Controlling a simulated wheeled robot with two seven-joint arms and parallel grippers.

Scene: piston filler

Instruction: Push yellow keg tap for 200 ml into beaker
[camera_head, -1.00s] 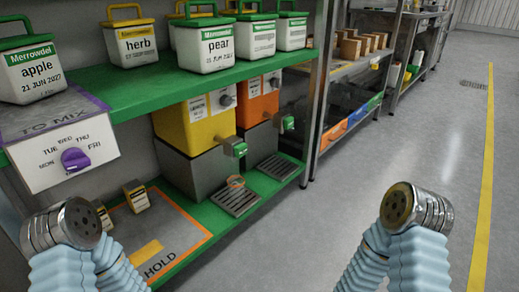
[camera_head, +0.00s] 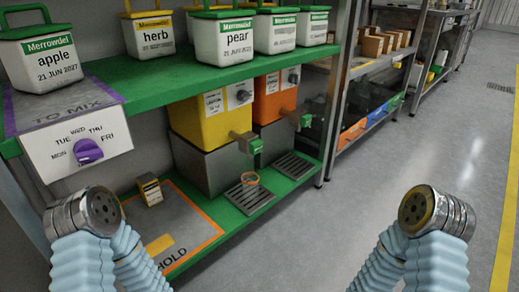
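The yellow keg (camera_head: 205,128) sits on a grey block on the lower green shelf. Its tap (camera_head: 250,143) has a green end and sticks out over a slotted drip grate (camera_head: 248,197). A small clear beaker with an orange rim (camera_head: 250,179) appears to stand on that grate, below the tap; its fill cannot be made out. My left gripper (camera_head: 98,211) is a round metal end at lower left, in front of the shelf. My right gripper (camera_head: 420,209) is at lower right over the floor, apart from everything. No fingers show on either, and nothing visible is held.
An orange keg (camera_head: 275,98) with its own green tap stands right of the yellow one. The upper green shelf (camera_head: 160,85) holds lidded tubs and a panel with a purple dial (camera_head: 88,151). Floor at right is clear.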

